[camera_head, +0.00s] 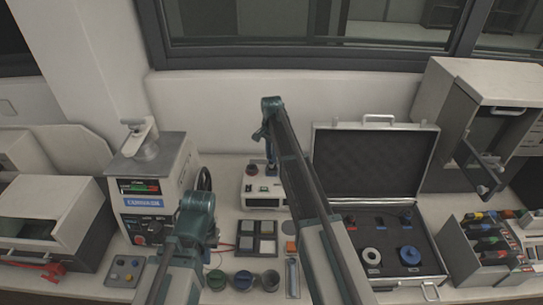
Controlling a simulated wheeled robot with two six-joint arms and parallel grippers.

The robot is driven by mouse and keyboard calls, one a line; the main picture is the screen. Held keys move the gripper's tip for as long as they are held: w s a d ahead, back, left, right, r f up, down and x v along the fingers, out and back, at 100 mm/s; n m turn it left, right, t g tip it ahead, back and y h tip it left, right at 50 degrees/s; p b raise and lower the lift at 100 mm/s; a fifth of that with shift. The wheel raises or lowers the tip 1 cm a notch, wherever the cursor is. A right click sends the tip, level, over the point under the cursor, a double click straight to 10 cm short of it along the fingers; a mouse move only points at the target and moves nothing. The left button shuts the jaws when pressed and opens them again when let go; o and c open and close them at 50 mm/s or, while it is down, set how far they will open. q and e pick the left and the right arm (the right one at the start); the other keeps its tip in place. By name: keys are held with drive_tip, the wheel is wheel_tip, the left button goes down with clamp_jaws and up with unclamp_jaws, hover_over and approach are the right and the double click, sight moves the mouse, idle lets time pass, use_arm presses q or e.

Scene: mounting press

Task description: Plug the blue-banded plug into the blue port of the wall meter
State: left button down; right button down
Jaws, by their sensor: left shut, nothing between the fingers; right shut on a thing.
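My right gripper (271,166) points down right at the meter. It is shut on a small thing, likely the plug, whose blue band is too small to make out. I cannot tell whether the plug touches the meter, and the blue port is not distinguishable. My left gripper (211,238) is shut and empty in front of the press, partly hidden by my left arm.
The mounting press (150,185) stands left of the meter. A tray of square pads (258,246) and several round cups (243,280) lie in front. An open black-lined case (375,160) is to the right, with a rack of coloured items (487,240) beyond it.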

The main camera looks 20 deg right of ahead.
drive_tip(key=shift+f, duration=0.25)
drive_tip(key=shift+f+b, duration=0.7)
drive_tip(key=shift+b, duration=0.25)
drive_tip(key=shift+f+b, duration=0.45)
drive_tip(key=shift+c, duration=0.4)
unclamp_jaws()
idle(0.3)
wheel_tip(320, 180, up, 8)
drive_tip(key=p, duration=0.7)
drive_tip(key=shift+f+p, duration=0.15)
drive_tip(key=shift+p, duration=0.2)
drive_tip(key=shift+f, duration=0.1)
